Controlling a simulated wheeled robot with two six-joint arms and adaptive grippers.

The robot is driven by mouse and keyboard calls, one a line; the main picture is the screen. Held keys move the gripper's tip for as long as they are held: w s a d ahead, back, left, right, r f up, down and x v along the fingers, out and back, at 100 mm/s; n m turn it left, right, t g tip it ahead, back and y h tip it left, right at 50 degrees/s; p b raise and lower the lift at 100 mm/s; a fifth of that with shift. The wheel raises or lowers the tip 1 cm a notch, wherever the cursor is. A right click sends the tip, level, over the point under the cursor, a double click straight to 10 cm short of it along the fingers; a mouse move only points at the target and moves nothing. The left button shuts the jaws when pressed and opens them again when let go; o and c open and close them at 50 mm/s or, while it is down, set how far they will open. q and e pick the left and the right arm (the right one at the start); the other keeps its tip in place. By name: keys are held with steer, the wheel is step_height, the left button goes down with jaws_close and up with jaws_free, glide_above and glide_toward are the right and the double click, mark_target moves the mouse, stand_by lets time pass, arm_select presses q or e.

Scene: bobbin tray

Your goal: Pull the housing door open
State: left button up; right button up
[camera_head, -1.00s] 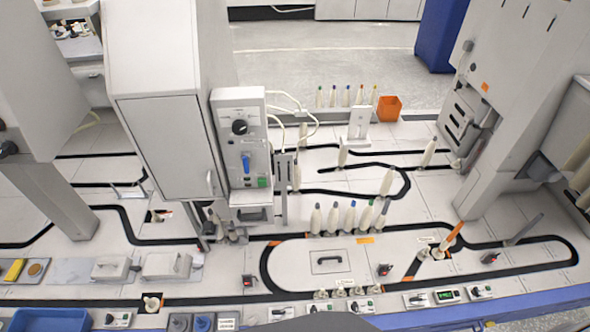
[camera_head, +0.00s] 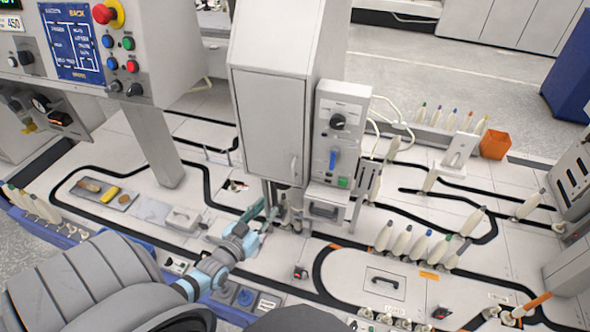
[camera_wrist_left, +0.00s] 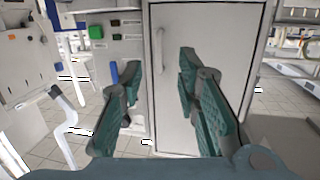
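The housing door (camera_head: 268,128) is a flat light-grey panel on the tall housing and looks shut. Its upright bar handle (camera_head: 293,165) is near the door's lower right edge. My left gripper (camera_head: 262,212) is below the door in the head view, fingers pointing towards the housing. In the left wrist view, which looks upside down, the door (camera_wrist_left: 212,70) fills the middle. The handle (camera_wrist_left: 159,48) appears between the two green fingers of my left gripper (camera_wrist_left: 160,72), which are apart with nothing between their pads. No contact with the handle shows. My right gripper is not in view.
A control box (camera_head: 338,135) with a black knob, blue lever and green button is beside the door. White bobbins (camera_head: 403,242) stand on the track table to the right. An orange bin (camera_head: 494,145) is farther back. A panel with a red emergency button (camera_head: 104,14) is upper left.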

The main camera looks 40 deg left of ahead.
arm_select(q)
steer(key=t, duration=0.2)
glide_toward(292, 165)
steer(key=shift+g, duration=0.3)
steer(key=w+b, duration=0.2)
steer(key=w, duration=0.1)
steer(key=w+b, duration=0.2)
steer(key=w, duration=0.1)
steer(key=w+a+f+b, duration=0.1)
steer(key=w+b, duration=0.2)
steer(key=shift+w+a+r, duration=0.1)
steer(key=shift+w, duration=0.2)
steer(key=shift+w+r, duration=0.2)
steer(key=shift+c, duration=0.2)
steer(key=shift+s+a, duration=0.1)
jaws_close()
